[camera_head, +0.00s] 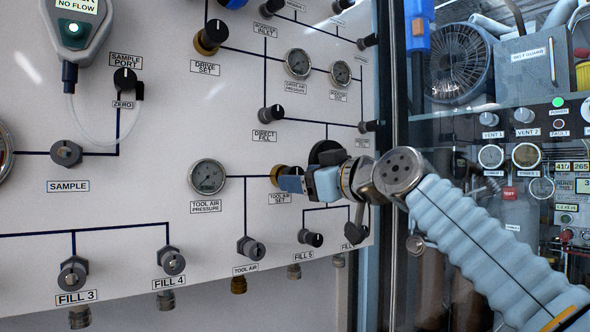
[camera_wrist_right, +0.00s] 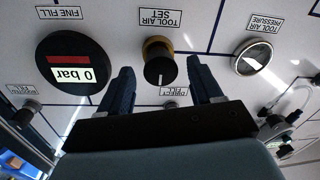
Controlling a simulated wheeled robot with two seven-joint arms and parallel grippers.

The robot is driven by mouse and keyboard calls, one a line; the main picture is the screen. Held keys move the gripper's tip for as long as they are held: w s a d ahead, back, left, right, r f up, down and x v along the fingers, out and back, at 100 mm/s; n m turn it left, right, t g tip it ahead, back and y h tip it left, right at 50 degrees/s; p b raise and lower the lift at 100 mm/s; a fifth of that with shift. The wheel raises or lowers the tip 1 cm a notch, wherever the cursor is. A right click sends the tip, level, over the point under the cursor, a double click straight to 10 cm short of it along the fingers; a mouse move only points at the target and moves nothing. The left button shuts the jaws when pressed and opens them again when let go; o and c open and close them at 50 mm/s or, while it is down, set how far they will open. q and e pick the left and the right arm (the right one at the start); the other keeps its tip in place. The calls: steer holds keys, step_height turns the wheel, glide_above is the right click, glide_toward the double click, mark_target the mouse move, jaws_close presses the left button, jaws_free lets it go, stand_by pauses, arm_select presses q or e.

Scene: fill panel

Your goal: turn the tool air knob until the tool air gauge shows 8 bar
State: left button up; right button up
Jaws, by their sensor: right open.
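The tool air knob is a black knob with a brass collar above the label TOOL AIR SET. In the head view the knob (camera_head: 276,171) is mostly hidden behind my right gripper (camera_head: 290,184). In the right wrist view the knob (camera_wrist_right: 158,66) lies between the two blue fingers of my open right gripper (camera_wrist_right: 161,72); I cannot tell whether they touch it. The tool air gauge (camera_head: 208,176) is a round dial left of the knob; its reading is too small to tell. It also shows in the right wrist view (camera_wrist_right: 253,58), upside down. My left gripper is out of view.
A dark round FINE FILL display (camera_wrist_right: 72,66) reading 0 bar sits beside the knob. The direct fill knob (camera_head: 271,113) is above, and the FILL 5 knob (camera_head: 311,239) below. The tool air valve (camera_head: 250,249) is lower left. A glass-fronted cabinet stands to the right.

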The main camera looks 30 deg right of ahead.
steer(key=shift+w+a+p, duration=0.2)
steer(key=shift+w+p, duration=0.15)
steer(key=shift+w, duration=1.05)
